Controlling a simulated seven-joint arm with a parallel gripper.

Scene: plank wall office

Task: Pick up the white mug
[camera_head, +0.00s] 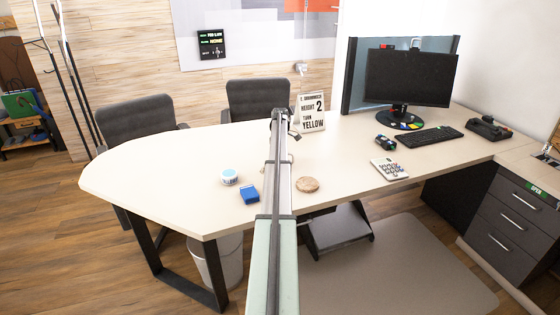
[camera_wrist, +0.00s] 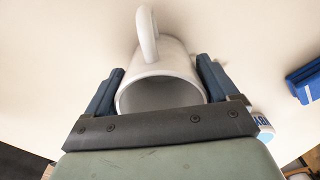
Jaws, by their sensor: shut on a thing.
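The white mug (camera_wrist: 172,58) sits between the two dark blue fingers of my gripper (camera_wrist: 159,72) in the wrist view. Its open mouth faces the wrist camera and its handle points up in the picture. The fingers are shut on the mug's two sides. In the head view my gripper (camera_head: 280,116) is over the far part of the desk, left of the white sign. The mug is mostly or wholly hidden behind my arm there. I cannot tell whether the mug touches the desk.
On the pale desk (camera_head: 150,170) stand a sign (camera_head: 311,114), a blue-white tub (camera_head: 229,177), a blue box (camera_head: 249,194) and a round brown disc (camera_head: 307,184). A calculator (camera_head: 389,168), keyboard (camera_head: 431,137) and monitor (camera_head: 410,78) are to the right. The desk's left end is clear.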

